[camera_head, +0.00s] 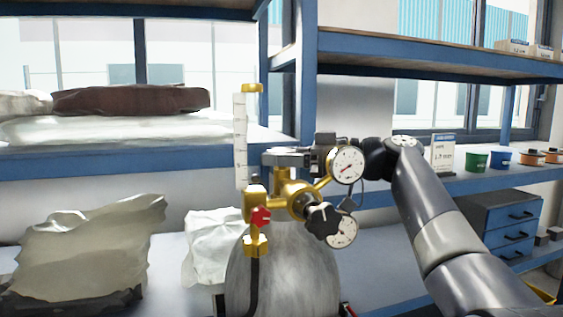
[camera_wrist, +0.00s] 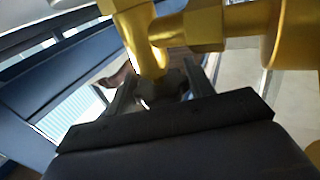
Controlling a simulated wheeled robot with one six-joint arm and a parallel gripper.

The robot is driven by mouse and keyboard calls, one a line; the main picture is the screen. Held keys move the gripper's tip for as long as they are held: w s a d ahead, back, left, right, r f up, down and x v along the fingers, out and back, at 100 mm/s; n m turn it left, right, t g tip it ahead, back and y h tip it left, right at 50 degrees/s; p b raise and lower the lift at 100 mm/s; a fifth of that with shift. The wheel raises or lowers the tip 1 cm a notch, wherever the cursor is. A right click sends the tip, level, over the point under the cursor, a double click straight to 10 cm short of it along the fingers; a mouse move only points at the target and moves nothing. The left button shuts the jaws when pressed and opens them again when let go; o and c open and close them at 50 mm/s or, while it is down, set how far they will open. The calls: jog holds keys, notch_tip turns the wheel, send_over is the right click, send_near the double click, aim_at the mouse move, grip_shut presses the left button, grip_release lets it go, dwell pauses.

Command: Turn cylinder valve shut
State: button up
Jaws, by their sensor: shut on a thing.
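The grey gas cylinder (camera_head: 285,275) stands upright with a brass valve and regulator (camera_head: 295,197) on top. My gripper (camera_head: 285,158) is at the top of the brass valve, coming from the right. In the wrist view its fingers (camera_wrist: 165,92) are shut on a dark valve knob (camera_wrist: 172,88) just below the brass stem. In the head view the knob is mostly hidden by the fingers. How far the valve is turned cannot be told.
Two dial gauges (camera_head: 347,165), a black regulator knob (camera_head: 323,220) and a red knob (camera_head: 261,217) crowd close below my gripper. A clear flow tube (camera_head: 240,140) rises at the left. Blue shelves (camera_head: 420,70) stand behind, and wrapped bundles (camera_head: 85,250) lie left.

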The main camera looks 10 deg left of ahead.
aim_at(282, 150)
jog(key=o, duration=1)
jog(key=shift+c, duration=0.2)
notch_tip(282, 150, up, 10)
jog(key=p, duration=0.2)
jog(key=shift+p, duration=0.4)
